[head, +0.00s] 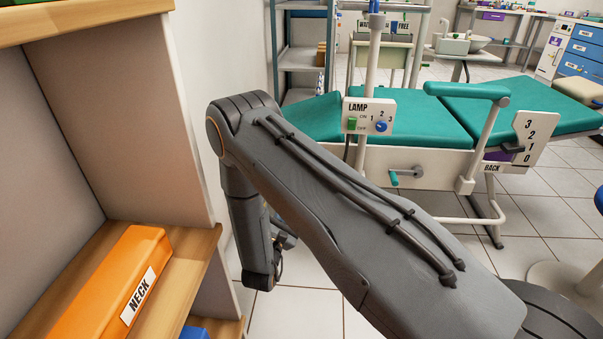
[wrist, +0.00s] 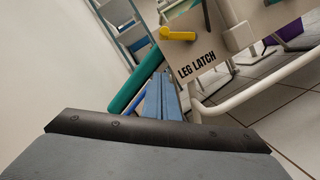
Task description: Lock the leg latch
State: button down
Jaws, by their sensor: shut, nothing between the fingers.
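The leg latch is a yellow lever (wrist: 178,34) on a pale panel (wrist: 215,38) in the wrist view, above the black words LEG LATCH. It lies nearly crosswise in that tilted picture, with a rounded end at the left. My gripper (wrist: 160,82) is shut and empty. Its blue-grey fingers point toward the panel, below and left of the lever, apart from it in the picture. In the head view, my gripper (head: 284,240) shows only in part beside my arm. I cannot make out the latch there.
The teal dental chair (head: 420,118) carries a LAMP box (head: 368,117), a teal-handled crank (head: 405,174) and a BACK scale (head: 530,138). A wooden shelf (head: 190,262) with an orange NECK case (head: 105,280) stands close at the left. White tiled floor (head: 375,225) is open before the chair.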

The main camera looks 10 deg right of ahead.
jog(key=w+d+r+b, duration=0.3)
jog(key=w+d+r, duration=0.2)
jog(key=w+d, duration=0.2)
jog(key=shift+w+b, duration=0.35)
jog(key=shift+w, duration=0.15)
jog(key=shift+a, duration=0.15)
